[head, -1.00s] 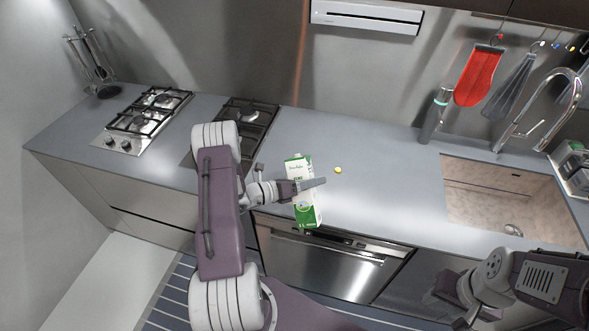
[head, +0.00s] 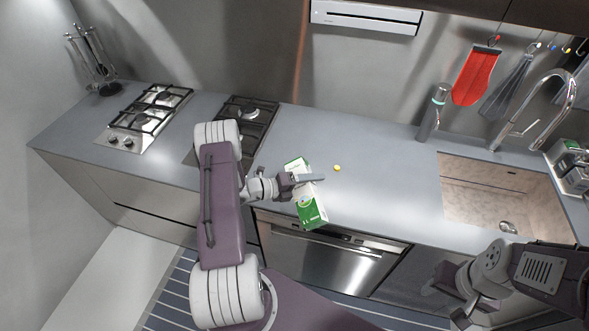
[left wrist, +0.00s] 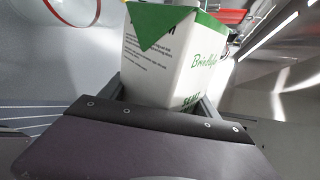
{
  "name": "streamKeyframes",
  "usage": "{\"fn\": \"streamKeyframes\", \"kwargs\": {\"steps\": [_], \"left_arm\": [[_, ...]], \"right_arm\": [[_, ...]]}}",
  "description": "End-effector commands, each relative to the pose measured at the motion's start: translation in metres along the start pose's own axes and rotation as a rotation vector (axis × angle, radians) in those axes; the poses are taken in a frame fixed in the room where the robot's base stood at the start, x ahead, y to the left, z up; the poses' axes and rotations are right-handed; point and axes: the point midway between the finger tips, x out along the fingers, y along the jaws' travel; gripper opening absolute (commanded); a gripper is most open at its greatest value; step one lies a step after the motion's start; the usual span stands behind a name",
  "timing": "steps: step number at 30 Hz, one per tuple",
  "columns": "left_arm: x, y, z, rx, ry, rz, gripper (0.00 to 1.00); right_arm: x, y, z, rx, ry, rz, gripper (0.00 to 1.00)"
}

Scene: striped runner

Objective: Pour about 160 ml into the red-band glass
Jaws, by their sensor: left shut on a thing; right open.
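A white and green carton (head: 311,212) is held at its middle by my left gripper (head: 308,182), over the counter's front edge, above the dishwasher. It leans, with its upper end toward the left in the head view. The carton (left wrist: 165,60) also fills the middle of the left wrist view, between the fingers. A clear glass with a red band (left wrist: 72,20) is cut off at the upper left of that view. I cannot make the glass out in the head view. My right gripper (head: 452,302) is open and empty at the lower right, in front of the counter.
A small yellow cap-like piece (head: 337,168) lies on the counter (head: 380,185) right of the carton. Gas hobs (head: 150,115) are on the left. A sink (head: 480,200) with a tap and a grey bottle (head: 432,115) are on the right.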

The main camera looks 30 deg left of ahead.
Motion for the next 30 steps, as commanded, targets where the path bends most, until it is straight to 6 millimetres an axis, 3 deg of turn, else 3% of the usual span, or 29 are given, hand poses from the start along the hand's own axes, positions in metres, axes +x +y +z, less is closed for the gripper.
{"fn": "streamKeyframes", "kwargs": {"steps": [30], "left_arm": [[-0.0006, -0.0022, 0.0012, -0.150, 0.041, -0.001, 0.00]], "right_arm": [[-0.0048, -0.0001, -0.0005, 0.000, 0.000, 0.000, 0.45]]}}
